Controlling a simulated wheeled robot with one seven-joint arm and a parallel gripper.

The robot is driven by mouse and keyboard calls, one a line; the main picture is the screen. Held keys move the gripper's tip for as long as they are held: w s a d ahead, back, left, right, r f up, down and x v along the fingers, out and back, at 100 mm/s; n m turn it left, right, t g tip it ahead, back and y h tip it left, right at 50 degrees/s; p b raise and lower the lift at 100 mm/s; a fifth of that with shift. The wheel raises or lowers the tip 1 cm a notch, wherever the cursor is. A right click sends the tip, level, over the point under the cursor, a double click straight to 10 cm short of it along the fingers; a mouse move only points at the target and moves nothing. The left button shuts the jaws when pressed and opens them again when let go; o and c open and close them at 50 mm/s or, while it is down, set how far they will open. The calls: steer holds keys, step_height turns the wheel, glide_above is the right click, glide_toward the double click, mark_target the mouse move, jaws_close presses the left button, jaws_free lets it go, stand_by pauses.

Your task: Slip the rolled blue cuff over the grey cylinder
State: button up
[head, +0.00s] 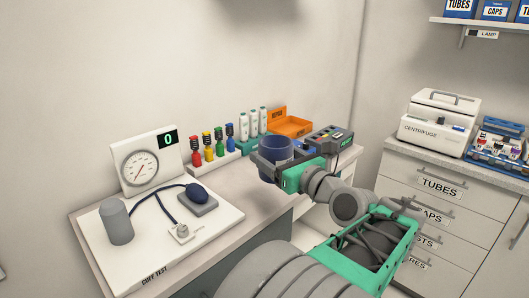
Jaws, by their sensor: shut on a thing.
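The rolled blue cuff (277,148) is a short dark-blue ring, upright with its open top showing. My gripper (271,162) is shut on it and holds it over the right part of the counter, beside the bottle rack. The grey cylinder (117,221) stands upright at the front left of the white cuff test board (150,262), well to the left of the cuff and apart from it. The cuff's far side and lower edge are partly hidden by my gripper.
A gauge panel (142,172) with a green "0" display stands behind the cylinder. Coloured droppers (208,150), white bottles (253,123), an orange bin (291,122) and a dark device (330,138) line the counter's back.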

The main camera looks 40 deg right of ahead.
step_height(320, 180, up, 13)
steer(key=p, duration=1.7)
steer(key=shift+s+f, duration=0.15)
stand_by(0.6)
steer(key=shift+a+f, duration=0.1)
